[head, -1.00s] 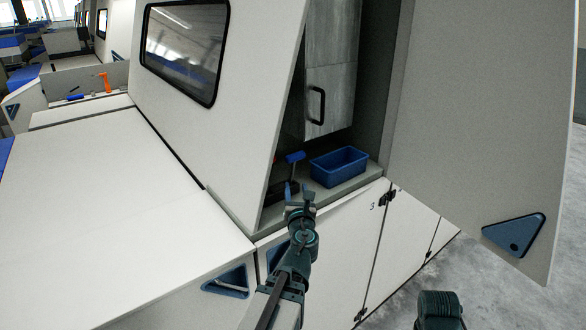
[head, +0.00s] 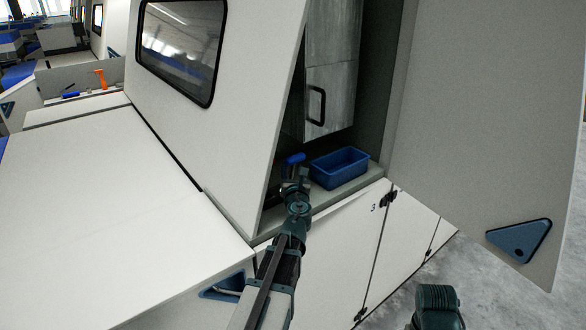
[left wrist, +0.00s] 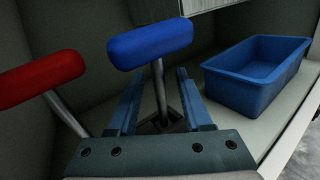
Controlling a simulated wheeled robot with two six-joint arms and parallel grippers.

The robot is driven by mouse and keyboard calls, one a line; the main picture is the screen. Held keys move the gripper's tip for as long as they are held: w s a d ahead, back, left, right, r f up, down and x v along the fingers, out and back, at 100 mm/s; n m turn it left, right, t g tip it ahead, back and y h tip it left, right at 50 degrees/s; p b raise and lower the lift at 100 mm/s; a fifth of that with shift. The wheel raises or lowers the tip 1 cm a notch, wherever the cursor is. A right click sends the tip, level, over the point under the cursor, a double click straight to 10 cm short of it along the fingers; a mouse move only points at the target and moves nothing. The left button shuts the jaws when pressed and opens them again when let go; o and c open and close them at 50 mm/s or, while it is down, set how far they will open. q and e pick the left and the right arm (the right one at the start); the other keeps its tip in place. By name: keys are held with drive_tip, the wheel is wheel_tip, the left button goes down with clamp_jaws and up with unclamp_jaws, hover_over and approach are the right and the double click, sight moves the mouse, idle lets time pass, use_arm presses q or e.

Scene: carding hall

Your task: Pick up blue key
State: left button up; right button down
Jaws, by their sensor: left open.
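The blue key (head: 293,160) has a thick blue T-handle on a thin metal shaft. It stands upright inside the open cabinet, and its handle shows large in the left wrist view (left wrist: 150,44). My left gripper (head: 295,183) is open just below the blue handle in the head view. In the left wrist view its two fingers (left wrist: 160,92) lie on either side of the shaft, below the handle, with a gap to each side. The shaft's foot is partly hidden by my gripper. My right gripper is out of view.
A red-handled key (left wrist: 40,78) stands close on the left. A blue bin (head: 340,168) sits on the shelf to the right. A grey panel with a black handle (head: 318,105) hangs above. The open cabinet door (head: 480,120) stands at the right.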

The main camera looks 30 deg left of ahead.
use_arm(q)
drive_tip(key=shift+x, duration=1.1)
drive_tip(key=shift+s+d, duration=0.1)
drive_tip(key=shift+c, duration=0.7)
clamp_jaws()
